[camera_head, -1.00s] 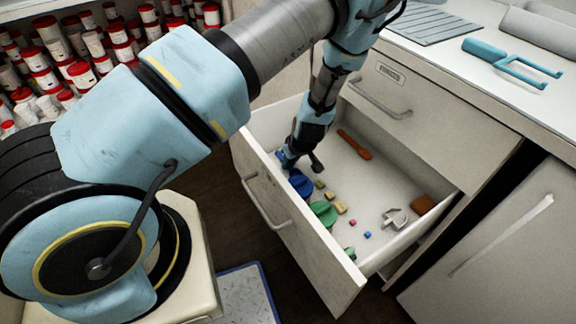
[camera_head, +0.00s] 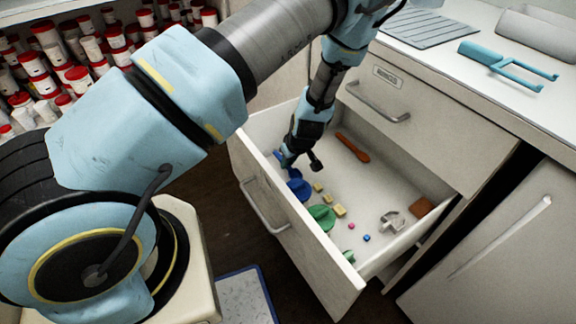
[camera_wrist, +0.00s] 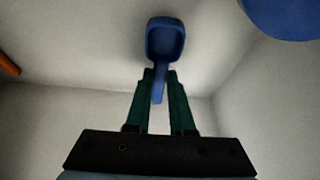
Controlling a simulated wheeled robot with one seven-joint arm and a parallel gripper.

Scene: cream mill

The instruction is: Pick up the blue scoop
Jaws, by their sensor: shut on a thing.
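The blue scoop (camera_wrist: 165,42) shows in the wrist view, its square bowl at the top and its handle pointing down between my fingers. My gripper (camera_wrist: 161,84) is shut on the scoop's handle, with one dark green finger on each side. In the head view my gripper (camera_head: 289,161) reaches down into the left back part of the open drawer. There only a small bit of blue shows beside the fingers, and the scoop is mostly hidden. I cannot tell whether the scoop touches the drawer floor.
The open drawer (camera_head: 290,229) also holds a round blue thing (camera_head: 298,188), a green one (camera_head: 321,217), small coloured blocks, an orange-brown tool (camera_head: 352,147), a grey piece (camera_head: 392,221) and a brown block (camera_head: 422,207). Its walls stand close around my gripper. The counter is above right.

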